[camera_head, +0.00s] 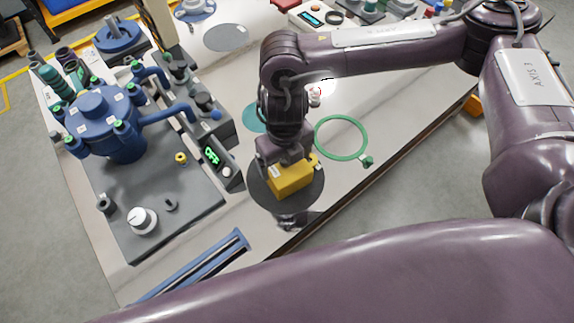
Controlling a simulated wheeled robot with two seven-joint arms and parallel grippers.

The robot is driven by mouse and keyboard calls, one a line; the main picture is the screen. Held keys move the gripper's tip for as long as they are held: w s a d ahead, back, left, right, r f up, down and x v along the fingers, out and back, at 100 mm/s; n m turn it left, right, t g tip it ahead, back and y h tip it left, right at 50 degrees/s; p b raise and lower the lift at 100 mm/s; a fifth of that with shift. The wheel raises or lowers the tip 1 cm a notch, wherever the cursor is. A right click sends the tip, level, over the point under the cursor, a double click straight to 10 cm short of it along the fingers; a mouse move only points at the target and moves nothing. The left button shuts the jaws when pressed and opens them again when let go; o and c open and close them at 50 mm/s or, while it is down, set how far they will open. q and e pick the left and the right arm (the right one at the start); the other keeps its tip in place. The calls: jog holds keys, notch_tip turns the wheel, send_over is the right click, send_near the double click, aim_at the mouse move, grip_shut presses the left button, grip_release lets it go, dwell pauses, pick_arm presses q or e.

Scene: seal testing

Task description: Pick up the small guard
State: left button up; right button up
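My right gripper (287,165) points down at a yellow block (291,181) on a dark round disc (258,190) near the table's front edge. The block may be the small guard; I cannot tell for sure. The gripper's wrist and body cover the block's back side. The fingertips are hidden, so I cannot tell whether they are apart or closed on the block. The block appears to rest on the disc. My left gripper is not in view.
A blue vessel (100,125) with several ports stands on a grey base plate (190,205) at left. A display box (216,158) reads "OFF". A green ring (317,143) lies right of the gripper. Blue rails (195,268) lie near the front edge.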

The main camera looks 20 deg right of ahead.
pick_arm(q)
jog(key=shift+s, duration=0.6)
pick_arm(e)
jog(key=c, duration=0.6)
jog(key=shift+r, duration=0.1)
